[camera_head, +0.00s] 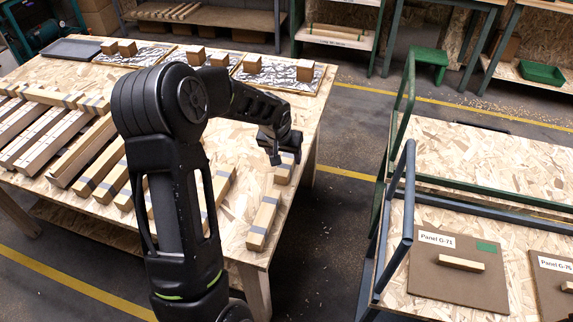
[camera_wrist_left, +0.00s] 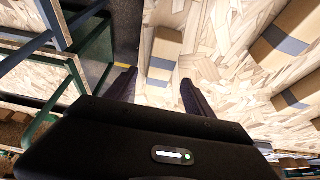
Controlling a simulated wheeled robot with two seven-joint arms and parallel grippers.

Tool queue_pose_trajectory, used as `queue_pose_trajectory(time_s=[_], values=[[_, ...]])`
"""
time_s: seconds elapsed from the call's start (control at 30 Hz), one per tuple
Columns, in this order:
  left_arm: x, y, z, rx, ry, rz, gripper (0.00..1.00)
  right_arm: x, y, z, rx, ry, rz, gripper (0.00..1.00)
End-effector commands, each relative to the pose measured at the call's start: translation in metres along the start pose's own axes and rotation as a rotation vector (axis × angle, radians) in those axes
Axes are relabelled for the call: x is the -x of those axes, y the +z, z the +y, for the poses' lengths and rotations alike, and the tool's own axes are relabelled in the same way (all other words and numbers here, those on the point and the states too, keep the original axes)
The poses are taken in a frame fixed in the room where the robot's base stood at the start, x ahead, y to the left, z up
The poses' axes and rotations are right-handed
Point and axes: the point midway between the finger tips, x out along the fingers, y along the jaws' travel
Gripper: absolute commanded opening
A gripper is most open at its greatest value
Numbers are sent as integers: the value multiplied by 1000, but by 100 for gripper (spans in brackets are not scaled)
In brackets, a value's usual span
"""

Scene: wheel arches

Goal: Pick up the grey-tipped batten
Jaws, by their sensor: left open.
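A short light-wood batten with a grey band lies on the right edge of the wood-chip table (camera_head: 233,232). In the left wrist view a batten (camera_wrist_left: 167,42) with a grey band lies between and beyond my fingertips. I cannot tell which one is the grey-tipped batten. My left gripper (camera_head: 283,150) is open and empty above the table edge; it also shows in the left wrist view (camera_wrist_left: 158,80). My right gripper is out of view.
Several longer banded battens (camera_head: 100,165) lie to the left on the table. Small wood blocks (camera_head: 252,64) stand on patterned sheets at the back, near a dark tray (camera_head: 72,50). A metal-framed trolley (camera_head: 408,180) with brown panels (camera_head: 459,275) stands right, across a gap of floor.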

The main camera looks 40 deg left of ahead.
Motion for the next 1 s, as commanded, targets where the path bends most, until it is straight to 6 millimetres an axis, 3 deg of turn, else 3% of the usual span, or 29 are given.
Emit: queue_pose_trajectory(time_s=[0.23,0.6,1.0], values=[[-7,0,0,0,0,-3,62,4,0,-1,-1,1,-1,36],[-51,-2,0,0,1,-1,62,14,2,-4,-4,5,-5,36],[-52,-2,0,0,1,0,62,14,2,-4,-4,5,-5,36]])
